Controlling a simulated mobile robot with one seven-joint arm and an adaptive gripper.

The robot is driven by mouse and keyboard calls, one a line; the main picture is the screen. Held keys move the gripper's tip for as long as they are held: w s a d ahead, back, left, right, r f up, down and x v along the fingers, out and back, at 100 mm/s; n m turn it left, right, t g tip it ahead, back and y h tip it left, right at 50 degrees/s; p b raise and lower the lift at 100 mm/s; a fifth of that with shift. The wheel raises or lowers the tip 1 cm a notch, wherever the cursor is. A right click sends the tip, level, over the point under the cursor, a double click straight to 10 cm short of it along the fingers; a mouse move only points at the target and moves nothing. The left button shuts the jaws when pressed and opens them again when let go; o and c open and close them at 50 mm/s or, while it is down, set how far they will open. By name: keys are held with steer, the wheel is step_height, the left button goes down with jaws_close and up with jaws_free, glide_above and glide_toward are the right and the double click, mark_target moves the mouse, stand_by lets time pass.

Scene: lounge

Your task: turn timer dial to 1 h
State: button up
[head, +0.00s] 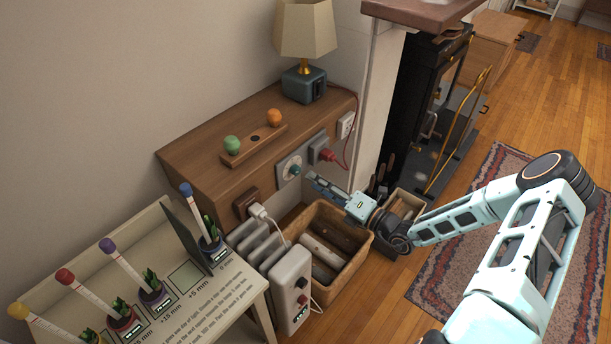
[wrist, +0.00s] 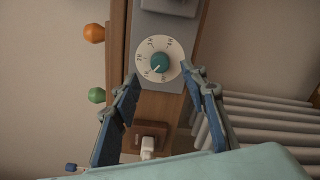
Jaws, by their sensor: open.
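The timer dial (head: 294,171) is a teal knob on a round white face with a grey plate, on the side of the wooden shelf box. In the wrist view the teal knob (wrist: 159,63) sits in the middle of the white face (wrist: 160,47), which has small dark marks around it. The marks and the knob's exact setting are too small to read surely. My gripper (wrist: 162,78) is open and empty, its two blue-padded fingers spread on either side of the knob's line. In the head view my gripper (head: 312,178) points at the dial from the right. Contact is not visible.
A red plug in a grey socket (head: 320,150) is right of the dial. A white plug (head: 258,211) sits in a brown socket below left. A log basket (head: 357,250) and a white radiator (head: 290,283) stand below. A lamp (head: 304,84) stands on the shelf (head: 205,145).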

steer(key=v, duration=0.6)
stand_by(0.3)
